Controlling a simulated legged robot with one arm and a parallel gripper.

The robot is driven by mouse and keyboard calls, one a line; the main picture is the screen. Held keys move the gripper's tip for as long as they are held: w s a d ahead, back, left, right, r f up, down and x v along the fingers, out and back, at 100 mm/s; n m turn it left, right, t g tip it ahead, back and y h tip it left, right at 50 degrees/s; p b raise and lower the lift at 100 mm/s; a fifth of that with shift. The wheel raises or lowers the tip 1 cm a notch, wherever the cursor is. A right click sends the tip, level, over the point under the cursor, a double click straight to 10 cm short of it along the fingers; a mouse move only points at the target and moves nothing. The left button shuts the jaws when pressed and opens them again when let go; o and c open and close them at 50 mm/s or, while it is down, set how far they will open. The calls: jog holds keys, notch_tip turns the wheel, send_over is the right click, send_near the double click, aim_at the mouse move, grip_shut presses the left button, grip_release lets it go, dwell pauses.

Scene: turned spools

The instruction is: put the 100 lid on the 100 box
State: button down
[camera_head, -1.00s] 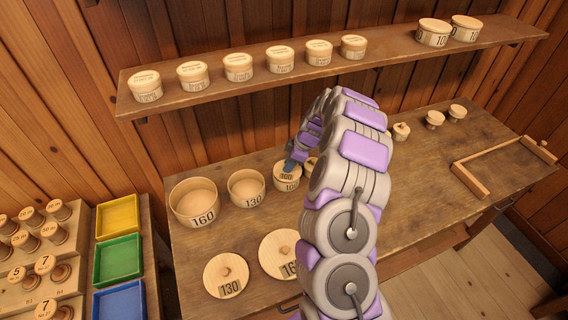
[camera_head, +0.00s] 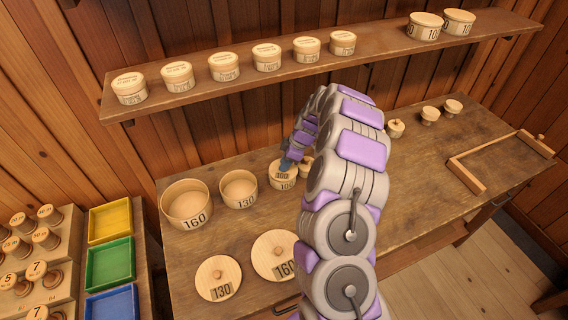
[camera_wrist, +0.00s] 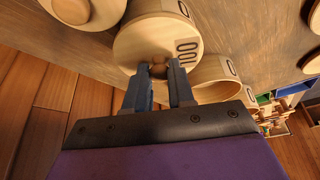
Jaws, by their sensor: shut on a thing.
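The 100 lid (camera_wrist: 140,45) is a pale wooden disc with a small knob, marked 100. My gripper (camera_wrist: 158,72) is shut on its knob; it also shows in the head view (camera_head: 287,164). The lid lies over the mouth of the 100 box (camera_head: 284,184), a small round wooden box marked 100 on its side. The lid looks level and roughly centred on the box; whether it is fully seated I cannot tell. My arm hides the area just right of the box.
The open 160 box (camera_head: 187,208) and 130 box (camera_head: 239,192) stand to the left. The 130 lid (camera_head: 212,274) and 160 lid (camera_head: 270,250) lie in front. A shelf (camera_head: 380,54) with several round boxes runs behind. A wooden frame (camera_head: 472,177) lies at the right.

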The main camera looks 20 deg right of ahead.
jog(key=shift+a+r, duration=0.15)
jog(key=shift+a, duration=1)
jog(key=shift+d+f+b, duration=0.2)
jog(key=shift+d+b, duration=0.1)
jog(key=shift+d, duration=0.7)
jog(key=shift+a+b, duration=0.35)
jog(key=shift+a, duration=0.35)
jog(key=shift+d, duration=0.45)
jog(key=c, duration=1.1)
grip_release()
jog(key=shift+d, duration=0.2)
jog(key=shift+o, duration=1.1)
jog(key=shift+s+a, duration=0.1)
jog(key=shift+a, duration=0.15)
jog(key=shift+o, duration=0.2)
jog(key=shift+a, duration=0.25)
jog(key=o, duration=0.4)
jog(key=shift+d, duration=0.15)
jog(key=shift+c, duration=0.2)
jog(key=shift+d, duration=0.1)
